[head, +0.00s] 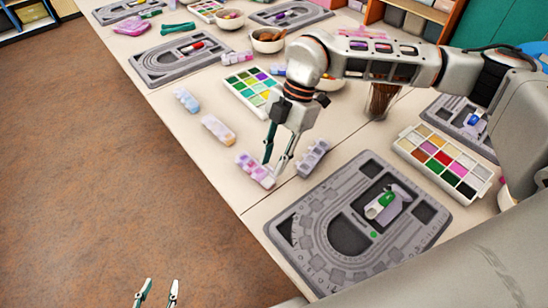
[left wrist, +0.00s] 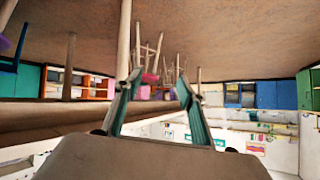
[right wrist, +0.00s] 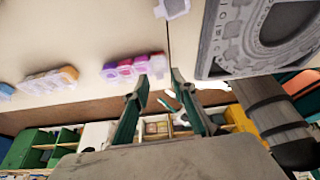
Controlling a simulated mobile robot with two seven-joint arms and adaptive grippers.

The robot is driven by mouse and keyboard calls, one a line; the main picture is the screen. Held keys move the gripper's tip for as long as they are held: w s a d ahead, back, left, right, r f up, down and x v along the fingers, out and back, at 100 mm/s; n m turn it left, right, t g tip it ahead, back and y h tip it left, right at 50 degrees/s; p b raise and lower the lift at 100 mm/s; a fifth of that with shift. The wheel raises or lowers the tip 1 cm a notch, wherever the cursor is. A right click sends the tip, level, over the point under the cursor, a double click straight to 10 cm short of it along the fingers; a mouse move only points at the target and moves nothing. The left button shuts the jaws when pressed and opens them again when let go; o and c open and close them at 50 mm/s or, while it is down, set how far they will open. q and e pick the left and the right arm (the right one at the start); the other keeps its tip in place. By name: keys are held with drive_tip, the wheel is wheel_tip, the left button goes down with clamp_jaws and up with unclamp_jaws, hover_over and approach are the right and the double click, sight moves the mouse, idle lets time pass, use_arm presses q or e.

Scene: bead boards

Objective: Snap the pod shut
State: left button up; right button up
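A pink and purple pod (head: 255,170) with several compartments lies near the table's front edge. It also shows in the right wrist view (right wrist: 132,67). My right gripper (head: 273,166) is open and empty, its fingertips close beside the pod's right end; I cannot tell if they touch it. A grey pod (head: 312,158) lies just right of that gripper. A peach pod (head: 218,130) and a pale blue pod (head: 187,100) lie farther left along the edge. The lids are too small to tell open from shut. My left gripper (head: 158,290) is open and empty, low in front of the table.
A grey bead board (head: 290,215) lies right of the pods. Bead trays (head: 482,192) (head: 236,86), bowls (head: 268,47) and more boards (head: 150,78) fill the table (head: 170,108). My right arm reaches across it. The brown floor (head: 90,180) at left is clear.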

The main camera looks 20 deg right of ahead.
clamp_jaws()
